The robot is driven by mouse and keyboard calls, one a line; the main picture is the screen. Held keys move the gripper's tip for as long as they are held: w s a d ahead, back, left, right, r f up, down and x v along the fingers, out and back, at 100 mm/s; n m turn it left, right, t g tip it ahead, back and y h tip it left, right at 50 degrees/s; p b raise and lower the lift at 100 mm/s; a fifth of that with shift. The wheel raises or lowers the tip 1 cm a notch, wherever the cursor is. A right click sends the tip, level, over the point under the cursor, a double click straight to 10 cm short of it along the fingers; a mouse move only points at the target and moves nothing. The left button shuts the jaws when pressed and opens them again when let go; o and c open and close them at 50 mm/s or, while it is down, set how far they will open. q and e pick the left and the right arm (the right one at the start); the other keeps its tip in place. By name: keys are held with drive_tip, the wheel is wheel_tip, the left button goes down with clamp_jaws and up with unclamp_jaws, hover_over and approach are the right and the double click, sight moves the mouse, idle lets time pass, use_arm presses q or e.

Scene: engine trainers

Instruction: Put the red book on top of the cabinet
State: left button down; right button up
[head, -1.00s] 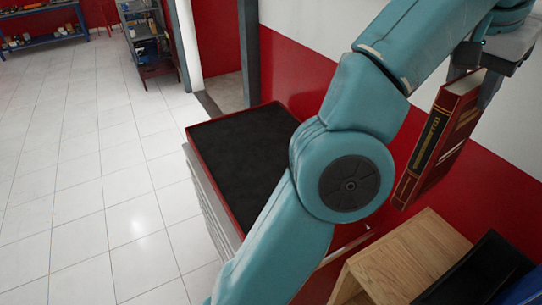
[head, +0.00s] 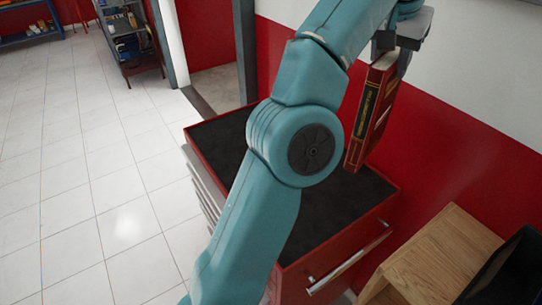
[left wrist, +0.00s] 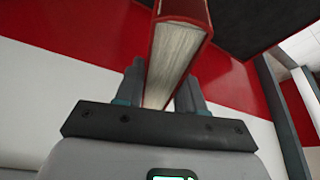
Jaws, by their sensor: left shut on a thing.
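The red book (head: 371,117) hangs upright from my left gripper (head: 394,58), which is shut on its upper end. In the left wrist view the same book (left wrist: 175,50) sits between the two fingers of the gripper (left wrist: 158,88), with its page edges showing. The red cabinet (head: 336,262) has a black top surface (head: 335,208) and a front handle. In the head view the book's lower end appears over the far right part of the cabinet top; whether it touches is hard to tell, but it looks raised. My left arm hides part of the cabinet. My right gripper is not in view.
A wooden box-like shelf (head: 440,255) with a black item (head: 510,270) stands at the lower right, close to the cabinet. A red and white wall (head: 450,130) runs behind. The cabinet top looks bare. Open tiled floor (head: 90,180) lies at left.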

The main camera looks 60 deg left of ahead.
use_arm(q)
drive_tip(key=s+a+f, duration=0.1)
drive_tip(key=a+f, duration=0.1)
drive_tip(key=a, duration=0.3)
wheel_tip(320, 180, down, 20)
drive_tip(key=n+b, duration=0.1)
drive_tip(key=b, duration=0.9)
drive_tip(key=shift+d+f+b, duration=0.15)
drive_tip(key=shift+d+b, duration=0.2)
drive_tip(key=shift+b, duration=0.05)
drive_tip(key=c, duration=0.9)
unclamp_jaws()
drive_tip(key=shift+f, duration=0.1)
drive_tip(key=shift+o, duration=1.1)
drive_tip(key=p+v, duration=0.2)
drive_tip(key=v, duration=1)
drive_tip(key=shift+r, duration=0.25)
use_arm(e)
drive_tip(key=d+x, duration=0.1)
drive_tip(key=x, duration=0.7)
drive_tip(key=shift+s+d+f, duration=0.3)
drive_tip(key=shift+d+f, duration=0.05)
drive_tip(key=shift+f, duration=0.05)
